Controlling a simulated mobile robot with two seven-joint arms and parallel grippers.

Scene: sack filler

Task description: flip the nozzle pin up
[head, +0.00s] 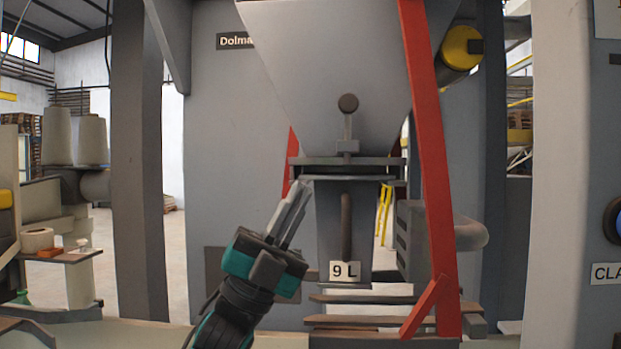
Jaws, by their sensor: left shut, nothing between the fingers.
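A short upright pin with a round dark knob (348,104) stands on the front of the grey hopper (320,55), just above a flat plate (345,162); it looks like the nozzle pin. Below the plate hangs a grey tapered chute (330,210) with a dark vertical handle (346,225) and a "9 L" label (345,271). My left gripper (300,192) comes in from below, its fingers shut and empty, pointing up and right. Its tips show at the chute's left edge, below and left of the knob; I cannot tell whether they touch anything. My right gripper is out of view.
A red slanted post (432,170) runs down right of the hopper and chute. Wooden slats (365,320) lie below. A grey column (139,150) stands at left, by a small shelf (75,257) with a roll on it.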

